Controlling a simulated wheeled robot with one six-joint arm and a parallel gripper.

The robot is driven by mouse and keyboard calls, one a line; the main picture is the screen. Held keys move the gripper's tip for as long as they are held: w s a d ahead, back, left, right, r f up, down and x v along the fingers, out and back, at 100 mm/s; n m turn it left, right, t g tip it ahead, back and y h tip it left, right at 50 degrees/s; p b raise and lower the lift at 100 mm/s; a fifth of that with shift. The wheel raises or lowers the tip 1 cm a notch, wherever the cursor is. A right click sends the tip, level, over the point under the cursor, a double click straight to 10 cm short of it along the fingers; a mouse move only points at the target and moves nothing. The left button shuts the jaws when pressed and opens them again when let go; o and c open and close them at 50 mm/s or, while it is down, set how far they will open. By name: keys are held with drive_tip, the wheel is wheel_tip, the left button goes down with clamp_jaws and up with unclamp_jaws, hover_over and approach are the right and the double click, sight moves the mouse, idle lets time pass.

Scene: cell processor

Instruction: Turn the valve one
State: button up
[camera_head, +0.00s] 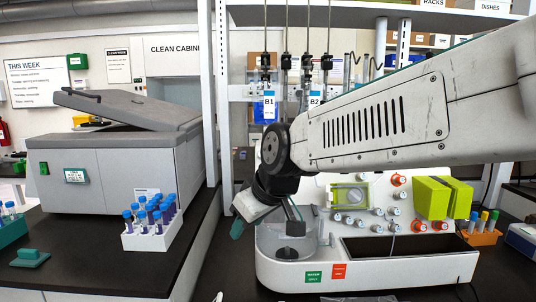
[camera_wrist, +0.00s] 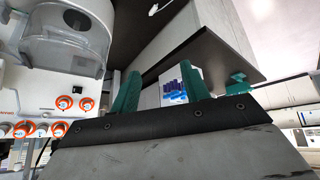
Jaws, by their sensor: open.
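The cell processor (camera_head: 370,272) is a white machine on the dark bench right of centre. Its panel carries several small white valve knobs (camera_head: 394,211) and several orange-ringed knobs (camera_head: 398,180). Labels are too small to read, so I cannot tell which is valve one. My gripper (camera_head: 266,220) is open and empty at the machine's left end, above its round clear bowl (camera_head: 290,245), apart from the knobs. In the wrist view its teal fingers (camera_wrist: 159,82) are spread, with orange-ringed knobs (camera_wrist: 64,103) off to the left. My arm hides part of the panel's top.
A rack of blue-capped tubes (camera_head: 150,238) stands on the left bench by a grey centrifuge-like box (camera_head: 110,165). Bags marked B1 (camera_head: 269,108) and B2 hang behind my arm. Green blocks (camera_head: 430,197) stand right of the knobs. A gap separates the benches.

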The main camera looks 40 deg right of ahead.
drive_tip(key=w+d+r+n+t+h, duration=0.1)
drive_tip(key=w+d+r+t, duration=0.15)
drive_tip(key=w, duration=0.35)
drive_tip(key=w+d+r+t+h, duration=0.1)
drive_tip(key=w+d+t, duration=0.1)
drive_tip(key=w+d, duration=0.35)
drive_tip(key=t+h, duration=0.2)
drive_tip(key=h, duration=0.3)
approach(261, 154)
drive_tip(key=w, duration=0.1)
drive_tip(key=x, duration=0.8)
drive_tip(key=shift+s+d, duration=0.2)
drive_tip(key=shift+d, duration=0.05)
drive_tip(key=shift+f, duration=0.1)
drive_tip(key=c, duration=1)
